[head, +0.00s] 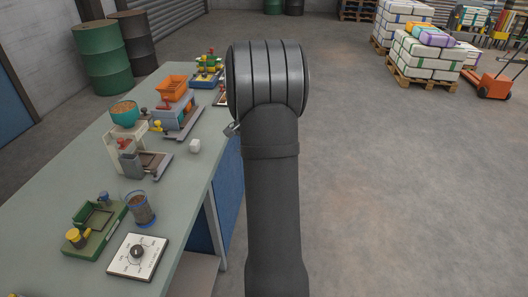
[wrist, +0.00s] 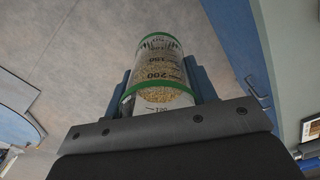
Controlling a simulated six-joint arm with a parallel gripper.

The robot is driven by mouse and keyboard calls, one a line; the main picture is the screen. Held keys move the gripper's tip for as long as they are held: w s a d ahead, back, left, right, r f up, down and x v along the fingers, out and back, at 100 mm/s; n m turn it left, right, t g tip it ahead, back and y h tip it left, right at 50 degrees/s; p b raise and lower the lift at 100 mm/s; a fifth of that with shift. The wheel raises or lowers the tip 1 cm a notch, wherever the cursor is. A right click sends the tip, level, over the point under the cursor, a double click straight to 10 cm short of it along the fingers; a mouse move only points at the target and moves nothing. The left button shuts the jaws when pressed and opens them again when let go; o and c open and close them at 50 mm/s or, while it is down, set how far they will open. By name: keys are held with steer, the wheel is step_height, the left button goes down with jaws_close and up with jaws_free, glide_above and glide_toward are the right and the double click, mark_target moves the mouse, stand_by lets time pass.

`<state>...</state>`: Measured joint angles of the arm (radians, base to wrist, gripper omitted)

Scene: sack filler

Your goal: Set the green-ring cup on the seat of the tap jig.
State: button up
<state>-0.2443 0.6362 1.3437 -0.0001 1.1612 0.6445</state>
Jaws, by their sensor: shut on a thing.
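A clear cup with green rings (wrist: 160,74) and printed volume marks fills the middle of the wrist view. Tan grain shows inside it, toward the gripper end of the picture. My gripper (wrist: 158,92) is shut on this cup, with a blue finger on each side. In the head view my own arm hides the gripper and the cup. Several fixtures stand on the bench, among them a green one with a yellow knob (head: 95,227) and a grey one with a brown plate (head: 148,163). I cannot tell which is the tap jig.
A blue-rimmed cup of brown contents (head: 140,208) and a dial panel (head: 137,257) stand near the green fixture. Open floor lies right.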

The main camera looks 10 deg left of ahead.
steer(key=s+a+r+m, duration=0.1)
steer(key=s+a, duration=0.4)
steer(key=a, duration=0.6)
steer(key=s+a+r, duration=0.2)
steer(key=s+a, duration=0.4)
steer(key=a, duration=0.5)
steer(key=s+a+r+m, duration=0.1)
steer(key=s+a, duration=0.4)
steer(key=a, duration=0.6)
steer(key=s+a+m, duration=0.1)
steer(key=s+a, duration=0.9)
steer(key=s, duration=0.2)
steer(key=shift+f, duration=3)
steer(key=shift+s+f, duration=0.1)
steer(key=shift+f, duration=0.55)
steer(key=o, duration=1.1)
steer(key=shift+c, duration=0.2)
